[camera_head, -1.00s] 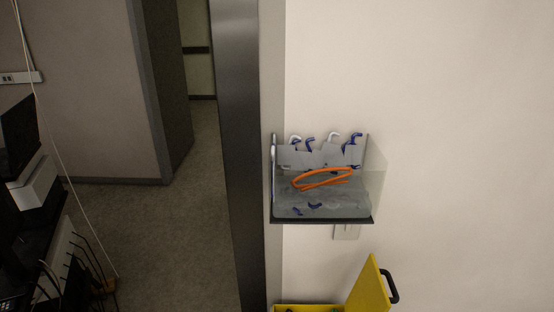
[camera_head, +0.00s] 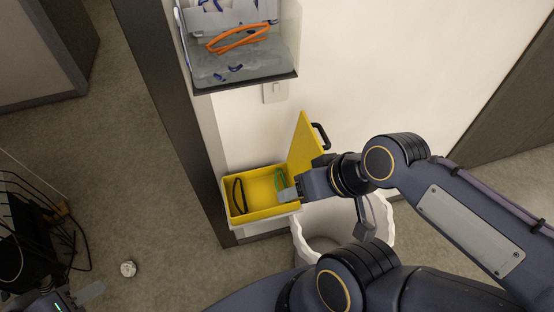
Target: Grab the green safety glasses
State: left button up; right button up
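The green safety glasses (camera_head: 280,180) are in the right part of the yellow open box (camera_head: 238,215), under its raised lid. Only a small part of them shows. My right gripper (camera_head: 290,194), on the arm coming from the right, reaches into the box's right side. Its grey finger part is right at the glasses and partly hides them. I cannot tell whether it touches or grips them. My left gripper (camera_head: 84,296) seems to be at the lower left edge, mostly cut off, away from the box.
Black glasses (camera_head: 239,196) lie in the box's left part. The raised yellow lid (camera_head: 304,146) has a black handle. A clear wall holder (camera_head: 245,82) with orange glasses (camera_head: 238,38) hangs above. A white bin (camera_head: 300,240) stands below the box. A black wire object stands at left.

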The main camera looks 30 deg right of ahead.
aim_at(283, 178)
jog(key=z, duration=1.45)
jog(key=i+l+z, duration=0.15)
jog(key=l, duration=0.25)
jog(key=i+l+z, duration=0.2)
jog(key=l, duration=0.2)
jog(key=k, duration=0.05)
